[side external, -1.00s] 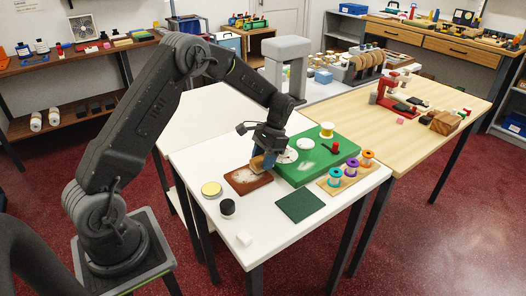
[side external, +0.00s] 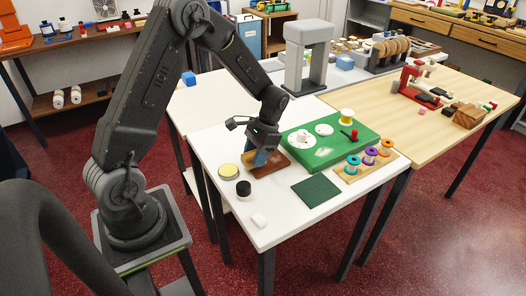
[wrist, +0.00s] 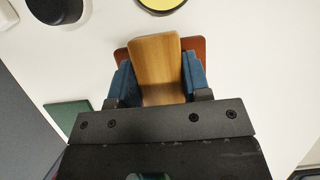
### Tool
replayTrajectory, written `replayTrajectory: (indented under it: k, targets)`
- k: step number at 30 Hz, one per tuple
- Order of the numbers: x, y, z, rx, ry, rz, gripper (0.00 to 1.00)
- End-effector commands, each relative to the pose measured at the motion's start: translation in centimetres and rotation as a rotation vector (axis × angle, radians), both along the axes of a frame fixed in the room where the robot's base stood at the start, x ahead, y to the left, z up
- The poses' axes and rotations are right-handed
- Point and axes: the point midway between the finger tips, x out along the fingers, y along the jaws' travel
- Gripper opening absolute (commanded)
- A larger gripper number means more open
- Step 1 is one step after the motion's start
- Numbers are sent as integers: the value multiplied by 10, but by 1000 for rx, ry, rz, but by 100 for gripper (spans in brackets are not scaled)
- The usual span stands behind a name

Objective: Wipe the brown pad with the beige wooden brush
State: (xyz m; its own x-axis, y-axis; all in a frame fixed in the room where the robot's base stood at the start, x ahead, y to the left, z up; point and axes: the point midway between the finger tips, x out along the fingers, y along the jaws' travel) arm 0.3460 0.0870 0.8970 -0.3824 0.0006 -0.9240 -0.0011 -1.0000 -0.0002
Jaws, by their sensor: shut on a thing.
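The brown pad (side external: 281,162) lies flat on the white table; its reddish-brown edges also show beside the brush in the wrist view (wrist: 201,48). My gripper (side external: 260,158) is low over the pad's left and middle part. In the wrist view its blue fingers (wrist: 157,80) are shut on the beige wooden brush (wrist: 157,58), one on each side. The brush covers most of the pad there. The brush's underside is hidden, so I cannot tell whether it touches the pad. In the side view the fingers mostly hide the brush.
A green board (side external: 342,155) with white discs stands right of the pad. Nearby are a spool rack (side external: 377,165), a dark green pad (side external: 316,191), a yellow-topped tin (side external: 229,171), a black-topped jar (side external: 243,189) and a white block (side external: 259,220). The table's front left is mostly clear.

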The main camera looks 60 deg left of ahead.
Motion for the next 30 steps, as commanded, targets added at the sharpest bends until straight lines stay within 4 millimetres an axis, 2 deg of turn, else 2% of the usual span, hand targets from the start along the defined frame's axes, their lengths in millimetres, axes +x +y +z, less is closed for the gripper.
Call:
replayTrajectory:
  k: [4,30]
  targets:
    - [-15,0,0,-1,3,0,18]
    - [67,-1,-1,0,1,-1,18]
